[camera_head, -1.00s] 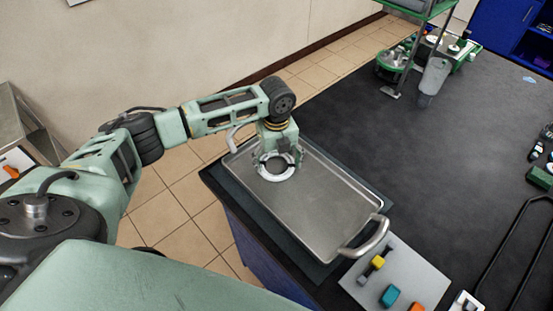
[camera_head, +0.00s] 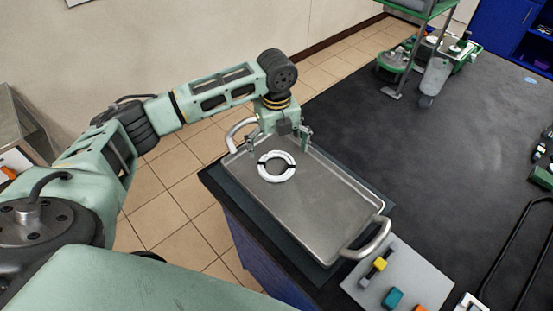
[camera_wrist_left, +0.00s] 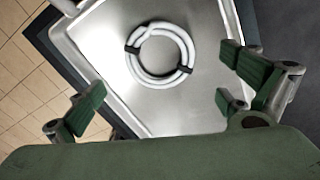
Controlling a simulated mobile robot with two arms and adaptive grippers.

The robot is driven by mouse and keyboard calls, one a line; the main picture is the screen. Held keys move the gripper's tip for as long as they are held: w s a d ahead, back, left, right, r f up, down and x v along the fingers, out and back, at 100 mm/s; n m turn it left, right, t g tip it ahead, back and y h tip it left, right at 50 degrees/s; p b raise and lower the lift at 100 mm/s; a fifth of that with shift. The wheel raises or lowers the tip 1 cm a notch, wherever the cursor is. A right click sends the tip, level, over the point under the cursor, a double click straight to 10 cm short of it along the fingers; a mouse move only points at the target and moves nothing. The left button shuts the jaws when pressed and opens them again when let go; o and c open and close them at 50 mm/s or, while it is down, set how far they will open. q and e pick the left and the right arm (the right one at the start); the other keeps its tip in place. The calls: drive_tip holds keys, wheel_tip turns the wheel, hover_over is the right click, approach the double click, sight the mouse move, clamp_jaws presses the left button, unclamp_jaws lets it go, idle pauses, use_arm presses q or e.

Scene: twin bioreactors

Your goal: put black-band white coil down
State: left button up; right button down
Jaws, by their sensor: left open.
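The white coil with black bands (camera_head: 277,179) lies flat on the metal tray (camera_head: 325,215), in its far left part. It also shows whole in the left wrist view (camera_wrist_left: 187,60), resting on the bare tray (camera_wrist_left: 185,115). My left gripper (camera_head: 280,150) is open and empty, above the tray and just behind the coil in the head view. In the left wrist view its green fingers (camera_wrist_left: 163,98) stand wide apart with nothing between them, and the coil lies apart from them. My right gripper is not in view.
The tray has a raised rim and two handles (camera_head: 366,238). It sits on a dark mat at the left corner of the black table (camera_head: 430,140). A grey board (camera_head: 397,277) with coloured blocks lies next to its near end. Green-based equipment (camera_head: 440,60) stands at the back.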

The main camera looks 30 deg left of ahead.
use_arm(q)
wheel_tip(320, 180, up, 6)
drive_tip(key=shift+b, duration=0.45)
